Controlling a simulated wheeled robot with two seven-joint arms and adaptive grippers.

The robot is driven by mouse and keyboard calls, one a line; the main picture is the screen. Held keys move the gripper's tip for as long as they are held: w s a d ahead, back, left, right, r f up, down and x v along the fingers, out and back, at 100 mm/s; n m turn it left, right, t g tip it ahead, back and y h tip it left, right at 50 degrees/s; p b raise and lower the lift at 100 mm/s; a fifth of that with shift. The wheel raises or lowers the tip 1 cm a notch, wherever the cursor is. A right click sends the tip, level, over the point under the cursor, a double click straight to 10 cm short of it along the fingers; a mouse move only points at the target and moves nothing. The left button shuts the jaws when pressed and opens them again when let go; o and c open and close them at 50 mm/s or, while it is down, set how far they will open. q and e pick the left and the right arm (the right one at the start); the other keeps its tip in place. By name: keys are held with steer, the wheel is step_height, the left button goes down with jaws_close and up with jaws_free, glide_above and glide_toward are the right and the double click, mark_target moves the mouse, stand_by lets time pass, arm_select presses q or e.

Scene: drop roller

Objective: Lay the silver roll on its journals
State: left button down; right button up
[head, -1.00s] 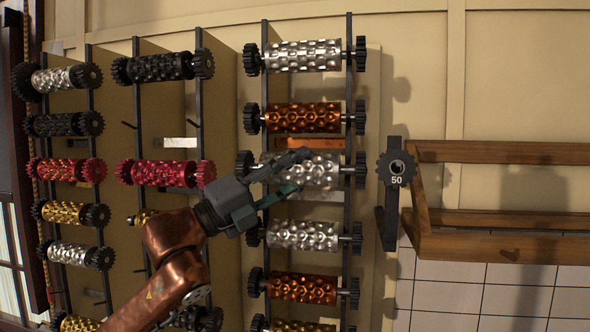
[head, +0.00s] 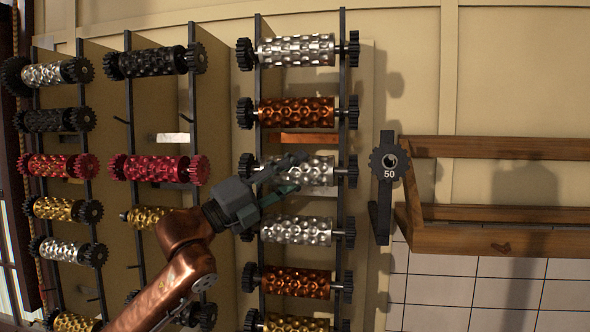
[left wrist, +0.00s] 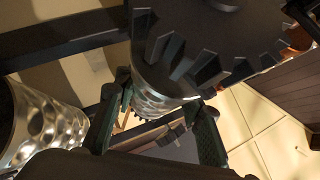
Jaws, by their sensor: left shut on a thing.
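A silver roll (head: 318,171) with a dimpled surface and black end gears lies across the two dark uprights of the right-hand rack, third from the top in the head view. My left gripper (head: 293,174) comes in from the lower left and is shut on this roll near its left part. In the left wrist view the silver roll (left wrist: 158,102) shows between the two fingers, with a large dark gear (left wrist: 212,40) in front of it. The fingers hide part of the roll. I cannot tell whether its ends rest on the journals. My right gripper is not in view.
More racks with black, red and gold rolls stand left. A dark post marked 50 (head: 389,172) and a wooden frame (head: 505,240) stand right.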

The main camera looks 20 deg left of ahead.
arm_select(q)
steer(key=shift+s+r, duration=0.1)
steer(key=c, duration=1.2)
jaws_free()
steer(key=shift+w+f, duration=0.2)
steer(key=shift+f, duration=0.15)
steer(key=v, duration=0.6)
steer(key=shift+s+a, duration=0.2)
steer(key=shift+a, duration=0.05)
glide_toward(282, 179)
steer(key=shift+w+d+r, duration=0.35)
steer(key=shift+d, duration=0.15)
